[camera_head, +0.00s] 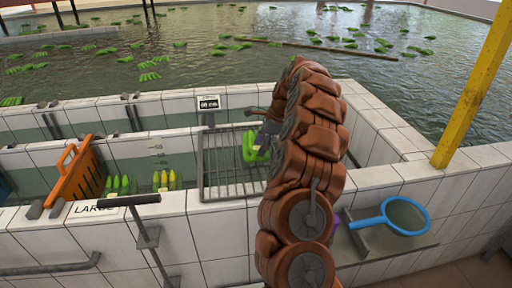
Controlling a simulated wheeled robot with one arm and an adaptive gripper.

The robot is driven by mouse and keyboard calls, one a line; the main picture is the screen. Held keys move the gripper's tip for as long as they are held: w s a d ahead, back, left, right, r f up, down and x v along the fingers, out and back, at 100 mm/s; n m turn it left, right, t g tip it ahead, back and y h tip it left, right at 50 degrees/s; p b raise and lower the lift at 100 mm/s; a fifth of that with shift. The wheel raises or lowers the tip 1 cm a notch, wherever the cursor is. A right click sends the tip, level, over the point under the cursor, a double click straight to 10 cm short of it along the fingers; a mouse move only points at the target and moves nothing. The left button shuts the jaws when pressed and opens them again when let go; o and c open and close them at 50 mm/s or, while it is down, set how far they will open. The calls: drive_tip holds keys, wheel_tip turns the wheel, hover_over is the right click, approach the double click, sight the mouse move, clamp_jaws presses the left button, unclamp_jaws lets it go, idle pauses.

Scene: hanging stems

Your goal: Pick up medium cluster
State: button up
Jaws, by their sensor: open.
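A green banana cluster (250,147) lies on a wire rack (222,190) at the tiled basin, partly hidden by my arm. My gripper (263,132) is a dark shape just above and right of this cluster; it is open, and its fingertips are partly hidden. I cannot tell whether it touches the cluster. Another green cluster (118,184) and a yellow-green one (164,180) sit in the trough left of the rack. I cannot tell by size which cluster is the medium one.
A small display (209,103) stands behind the rack. A blue-rimmed net (403,216) lies on a ledge at right. A yellow post (474,88) rises at right. Several clusters float in the pool behind.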

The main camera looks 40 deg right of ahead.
drive_tip(key=shift+c, duration=0.2)
clamp_jaws()
drive_tip(key=shift+r, duration=0.1)
idle(0.5)
